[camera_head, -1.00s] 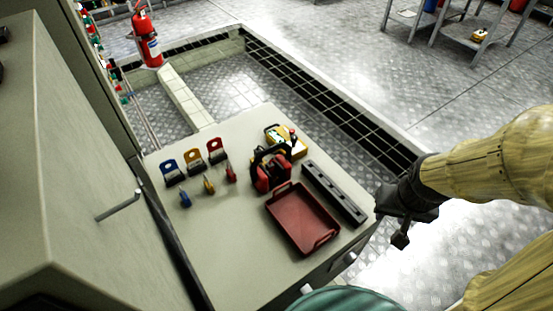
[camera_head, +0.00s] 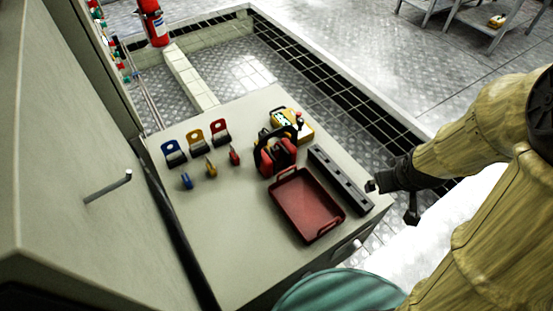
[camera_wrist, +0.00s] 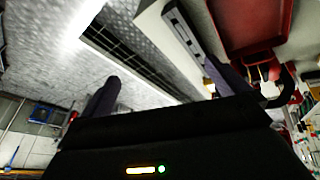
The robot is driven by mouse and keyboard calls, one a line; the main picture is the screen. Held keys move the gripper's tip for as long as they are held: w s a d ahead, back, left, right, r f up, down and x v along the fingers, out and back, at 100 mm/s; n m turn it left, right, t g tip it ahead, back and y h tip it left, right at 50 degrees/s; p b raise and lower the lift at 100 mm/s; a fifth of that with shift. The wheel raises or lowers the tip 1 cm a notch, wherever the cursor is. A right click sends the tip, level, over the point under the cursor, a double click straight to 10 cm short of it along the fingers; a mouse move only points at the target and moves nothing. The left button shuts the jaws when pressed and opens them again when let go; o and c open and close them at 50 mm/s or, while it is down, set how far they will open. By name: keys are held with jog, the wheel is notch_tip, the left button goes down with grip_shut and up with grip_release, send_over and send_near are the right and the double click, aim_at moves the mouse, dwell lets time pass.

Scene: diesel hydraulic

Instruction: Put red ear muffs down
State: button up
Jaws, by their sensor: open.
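The red ear muffs (camera_head: 277,155) with a black headband stand on the light cabinet top (camera_head: 240,255), behind the red tray (camera_head: 306,206) and in front of a yellow device. In the wrist view, the ear muffs' dark band (camera_wrist: 281,88) shows at the right, beside the red tray (camera_wrist: 252,25). My gripper (camera_head: 391,205) is open and empty, off the right edge of the cabinet top, apart from the ear muffs. In the wrist view its fingers (camera_wrist: 165,88) are spread with nothing between them.
A dark grey bar (camera_head: 340,180) lies between the tray and my gripper. A yellow device (camera_head: 293,124) sits behind the ear muffs. Blue, yellow and red tags (camera_head: 196,140) with small padlocks are at the left. A cabinet door handle (camera_head: 108,187) sticks out at the left.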

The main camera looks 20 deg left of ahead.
jog(key=w+a+f+n+t+y+b, duration=0.1)
jog(key=w+a+f+n+t+b, duration=0.4)
jog(key=n, duration=0.5)
jog(key=w+a+f+n+t+y+b, duration=0.2)
jog(key=w+a+f+n+t, duration=0.15)
jog(key=w+n, duration=0.45)
jog(key=s+a+n+g+y+b, duration=0.1)
jog(key=s+a+n+y+b, duration=0.1)
jog(key=a+n+y, duration=0.3)
jog(key=s+a+n+g+y+b, duration=0.1)
jog(key=s+a+n+y+b, duration=0.2)
jog(key=a+n, duration=0.7)
jog(key=s+n+y, duration=0.2)
jog(key=n+y, duration=0.1)
jog(key=n, duration=0.4)
jog(key=shift+a+r+n, duration=0.25)
jog(key=shift+a+n, duration=0.15)
jog(key=shift+a+r, duration=0.1)
jog(key=p+x, duration=0.1)
jog(key=p, duration=0.4)
jog(key=shift+w+a+r, duration=0.1)
jog(key=shift+w+a, duration=0.1)
jog(key=shift+w, duration=0.1)
jog(key=shift+a+p, duration=0.15)
jog(key=shift+p, duration=0.75)
